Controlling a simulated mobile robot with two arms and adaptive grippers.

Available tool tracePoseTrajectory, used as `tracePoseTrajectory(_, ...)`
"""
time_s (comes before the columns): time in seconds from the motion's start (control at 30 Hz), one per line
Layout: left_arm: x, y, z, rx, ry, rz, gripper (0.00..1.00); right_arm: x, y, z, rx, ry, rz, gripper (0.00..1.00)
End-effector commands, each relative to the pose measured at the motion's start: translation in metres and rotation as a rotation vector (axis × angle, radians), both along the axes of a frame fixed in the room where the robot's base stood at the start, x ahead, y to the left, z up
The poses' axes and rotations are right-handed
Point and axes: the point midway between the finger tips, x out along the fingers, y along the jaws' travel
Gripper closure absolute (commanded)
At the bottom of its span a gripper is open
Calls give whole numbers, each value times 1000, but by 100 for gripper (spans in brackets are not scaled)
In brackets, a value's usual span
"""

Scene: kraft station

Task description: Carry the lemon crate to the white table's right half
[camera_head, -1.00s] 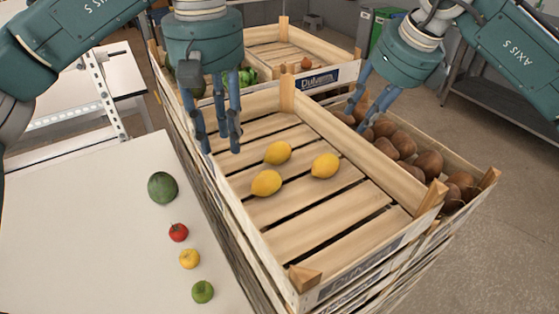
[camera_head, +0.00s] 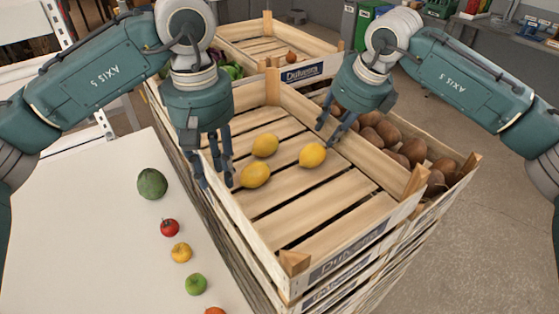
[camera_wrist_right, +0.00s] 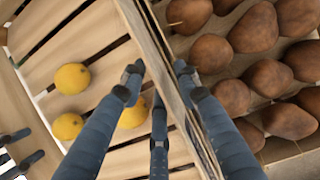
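The lemon crate (camera_head: 345,228) is a slatted wooden crate holding 3 yellow lemons (camera_head: 312,155), on top of a stack of crates. My left gripper (camera_head: 212,178) is at its left wall, fingers apart, one side outside and one inside. My right gripper (camera_head: 330,130) is at the right wall; in the right wrist view its spread fingers (camera_wrist_right: 158,78) straddle that wall, with gaps beside the wood. Whether the left fingers touch the wall I cannot tell. The white table (camera_head: 70,220) is left of the stack.
On the table's right side, a dark green melon (camera_head: 152,184), a red tomato (camera_head: 169,228), a yellow fruit (camera_head: 181,252), a green fruit (camera_head: 196,284) and an orange one (camera_head: 214,311) form a row. A crate of brown pears (camera_head: 385,135) adjoins right; another crate (camera_head: 300,73) stands behind.

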Motion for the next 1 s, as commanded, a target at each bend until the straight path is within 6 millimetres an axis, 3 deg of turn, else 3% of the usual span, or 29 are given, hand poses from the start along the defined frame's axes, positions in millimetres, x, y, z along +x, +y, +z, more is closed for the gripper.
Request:
tracePoseTrajectory(0.43, 0, 0, -10, 1, 1, -2, 69, 3, 2, -9, -1, 1, 0, 69)
tracePoseTrajectory(0.6, 0, 0, -10, 1, 1, -1, 100, 3, 2, -9, 0, 0, 0, 100)
tracePoseTrajectory(1.0, 0, 0, -8, -1, -2, -1, 100, 3, 2, -7, 1, -3, 0, 100)
